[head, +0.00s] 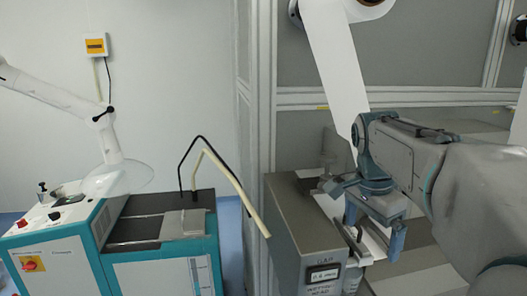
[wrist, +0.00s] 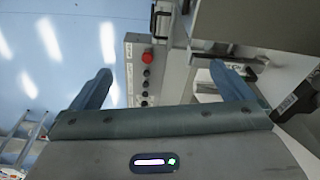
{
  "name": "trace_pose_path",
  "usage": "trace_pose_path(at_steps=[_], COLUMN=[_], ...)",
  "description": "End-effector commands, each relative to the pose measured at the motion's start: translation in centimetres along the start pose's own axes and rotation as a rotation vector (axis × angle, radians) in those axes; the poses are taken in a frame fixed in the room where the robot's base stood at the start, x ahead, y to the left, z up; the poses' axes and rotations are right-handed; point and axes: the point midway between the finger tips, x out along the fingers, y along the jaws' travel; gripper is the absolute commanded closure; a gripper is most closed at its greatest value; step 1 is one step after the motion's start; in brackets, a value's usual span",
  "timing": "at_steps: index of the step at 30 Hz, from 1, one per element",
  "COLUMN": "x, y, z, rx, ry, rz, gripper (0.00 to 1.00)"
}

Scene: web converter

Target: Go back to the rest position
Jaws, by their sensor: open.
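My gripper (head: 373,238) is at the right of the head view, at the end of my arm, pointing down beside a grey metal box (head: 298,226) labelled as a wetting head. Its two blue fingers are apart. In the wrist view my gripper (wrist: 160,68) shows both fingers spread, with nothing held between them. Whether a finger touches the parts behind it in the head view, I cannot tell.
A white web (head: 336,65) runs down close behind my arm. Grey framed panels (head: 420,45) stand behind it. A teal-and-white machine (head: 150,245) stands at left. The wrist view shows a control panel with a red button (wrist: 147,57) and blue floor (wrist: 75,40).

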Motion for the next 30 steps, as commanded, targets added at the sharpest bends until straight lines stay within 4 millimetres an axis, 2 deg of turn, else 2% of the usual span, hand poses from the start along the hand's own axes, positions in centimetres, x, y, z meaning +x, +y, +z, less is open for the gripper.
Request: trace_pose_path(at_steps=[11,18,21,24,30], x=[3.0,7.5,9.1,10.1,10.7], y=[3.6,8.0,9.3,10.2,10.6], z=[4.9,10.1,11.5,12.4,12.8], rx=[-0.426,-0.884,-1.021,-1.110,-1.162], ry=[0.012,0.075,0.103,0.124,0.137], rz=[-0.102,-0.202,-0.228,-0.243,-0.250], gripper=[0.00,0.00,0.00,0.00,0.00])
